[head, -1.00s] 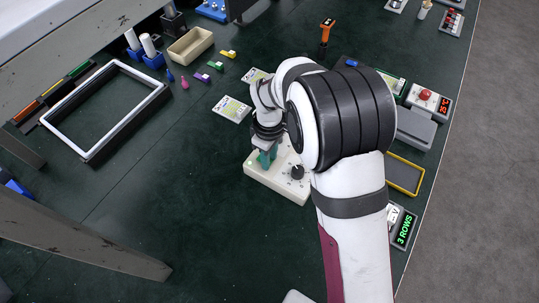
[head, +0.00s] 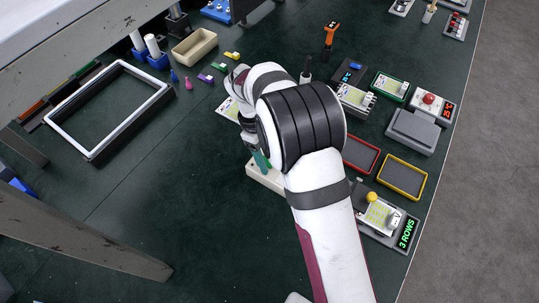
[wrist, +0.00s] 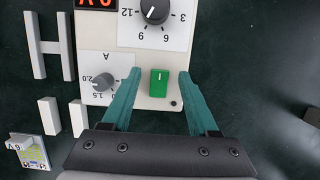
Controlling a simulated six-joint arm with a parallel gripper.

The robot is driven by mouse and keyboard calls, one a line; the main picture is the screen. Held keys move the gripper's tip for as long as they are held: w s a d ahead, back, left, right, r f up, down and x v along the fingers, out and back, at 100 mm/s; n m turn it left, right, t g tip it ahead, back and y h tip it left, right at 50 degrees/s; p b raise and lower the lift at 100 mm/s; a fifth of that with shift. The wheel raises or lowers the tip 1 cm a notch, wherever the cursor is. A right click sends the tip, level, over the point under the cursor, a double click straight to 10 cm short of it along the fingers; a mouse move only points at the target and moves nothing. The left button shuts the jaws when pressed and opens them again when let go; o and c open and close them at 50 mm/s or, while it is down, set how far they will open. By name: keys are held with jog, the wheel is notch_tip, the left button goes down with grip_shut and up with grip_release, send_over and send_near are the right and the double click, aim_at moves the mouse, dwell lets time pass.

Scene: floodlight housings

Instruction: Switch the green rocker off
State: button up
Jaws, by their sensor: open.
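The green rocker (wrist: 159,83) is a small upright green switch with a white mark near its upper end. It sits on the cream control box (wrist: 144,101) in the wrist view, below a black dial. My gripper (wrist: 159,75) is open, its two teal fingers on either side of the rocker and apart from it. In the head view my gripper (head: 261,160) is over the cream box (head: 264,178), and my arm hides most of the box and the rocker.
The box also carries a black dial (wrist: 154,10), a grey knob (wrist: 103,82) and a red display (wrist: 95,2). White blocks (wrist: 78,118) lie to its left. Red (head: 361,154) and yellow (head: 402,176) trays lie right of my arm.

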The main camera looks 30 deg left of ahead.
jog(key=v, duration=1.2)
jog(key=s+d+r+m+g+y, duration=0.1)
jog(key=d+r+m, duration=0.35)
jog(key=d, duration=0.55)
jog(key=s+d+r+m+y, duration=0.1)
jog(key=d+r+m, duration=0.4)
jog(key=d, duration=0.5)
jog(key=s+d+f+m+y, duration=0.1)
jog(key=s+d+f+m, duration=0.1)
jog(key=s+d+m, duration=0.3)
jog(key=s+d+f+m+y, duration=0.1)
jog(key=s+d+f+m, duration=0.2)
jog(key=s+d+m, duration=0.3)
jog(key=s+m, duration=0.3)
jog(key=shift+s+d+t+y, duration=0.25)
jog(key=shift+s+t+y, duration=0.05)
jog(key=shift+t+y, duration=0.1)
